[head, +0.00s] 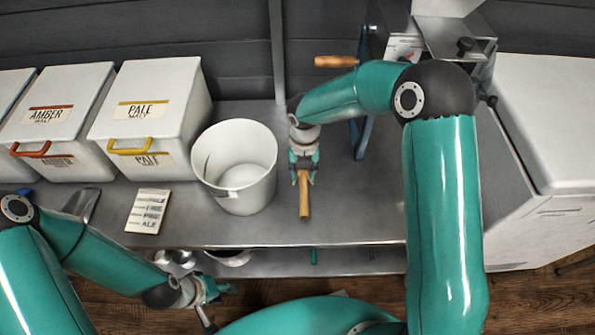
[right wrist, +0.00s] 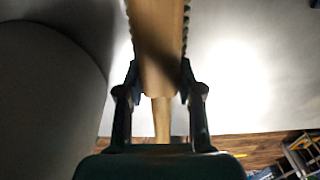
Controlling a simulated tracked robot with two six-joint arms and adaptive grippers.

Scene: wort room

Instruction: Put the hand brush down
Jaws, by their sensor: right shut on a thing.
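The hand brush (head: 304,202) has a pale wooden handle that points toward the bench's front edge in the head view. My right gripper (head: 304,170) is shut on it, over the steel bench (head: 345,215), just right of the white bucket. In the right wrist view the brush's wooden body (right wrist: 158,50) lies between the fingers of my right gripper (right wrist: 160,95), with dark bristles along its sides. Whether the brush touches the bench cannot be told. My left gripper (head: 212,292) is low, in front of the bench's front edge; its jaws are too small to read.
The white bucket (head: 235,195) stands close left of the brush. A mill with a wooden crank handle (head: 336,61) stands behind right. Bare bench lies right of the brush.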

